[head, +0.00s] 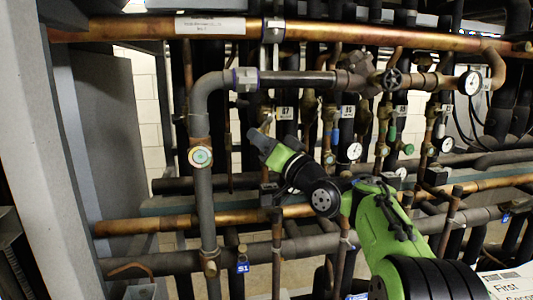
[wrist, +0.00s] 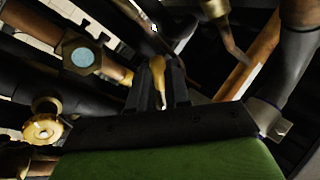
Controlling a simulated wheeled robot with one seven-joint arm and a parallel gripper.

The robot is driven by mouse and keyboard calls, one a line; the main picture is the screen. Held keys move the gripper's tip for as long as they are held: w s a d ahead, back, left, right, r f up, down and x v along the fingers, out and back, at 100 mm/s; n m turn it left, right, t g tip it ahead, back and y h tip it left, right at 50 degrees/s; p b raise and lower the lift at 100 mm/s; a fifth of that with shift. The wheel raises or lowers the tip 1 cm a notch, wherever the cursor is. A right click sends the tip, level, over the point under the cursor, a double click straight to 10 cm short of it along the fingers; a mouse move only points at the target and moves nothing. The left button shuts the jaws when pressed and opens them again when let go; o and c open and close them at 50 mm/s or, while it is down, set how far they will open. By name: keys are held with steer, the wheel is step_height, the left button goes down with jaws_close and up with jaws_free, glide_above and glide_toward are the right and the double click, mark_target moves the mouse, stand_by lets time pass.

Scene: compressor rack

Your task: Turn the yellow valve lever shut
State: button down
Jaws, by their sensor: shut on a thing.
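The yellow valve lever (wrist: 157,72) shows in the wrist view as a narrow yellow piece between the two dark fingers of my gripper (wrist: 160,66). My gripper is shut on it. In the head view my gripper (head: 262,133) reaches up and left into the pipes, just right of the grey vertical pipe. I cannot make out the lever there, and the valve body it belongs to is not clear in either view.
A grey vertical pipe (head: 205,200) with a round green-and-white gauge (head: 201,156) stands left of my gripper. Copper pipes (head: 140,225) cross below. In the wrist view a brass knob (wrist: 42,129) and a blue-faced fitting (wrist: 82,57) sit at left. Free room is tight.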

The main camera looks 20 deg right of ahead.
steer(key=shift+w+a+r+m+t+h, duration=0.1)
steer(key=shift+a+r+m+t+h, duration=0.45)
steer(key=shift+m+h, duration=1.05)
steer(key=shift+w+a+r+m+t+h, duration=0.2)
steer(key=shift+m+t+h, duration=0.55)
steer(key=shift+m, duration=1.7)
steer(key=shift+s+a+r+m+t+h, duration=0.1)
steer(key=shift+a+r+m+t+h, duration=0.4)
steer(key=shift+m+h, duration=1.1)
steer(key=shift+m+y, duration=0.25)
steer(key=shift+m, duration=0.5)
steer(key=c, duration=1.1)
jaws_free()
steer(key=b+v, duration=0.7)
steer(key=v, duration=0.8)
steer(key=shift+s+f+b, duration=0.25)
steer(key=shift+f+b, duration=0.05)
steer(key=shift+f, duration=0.1)
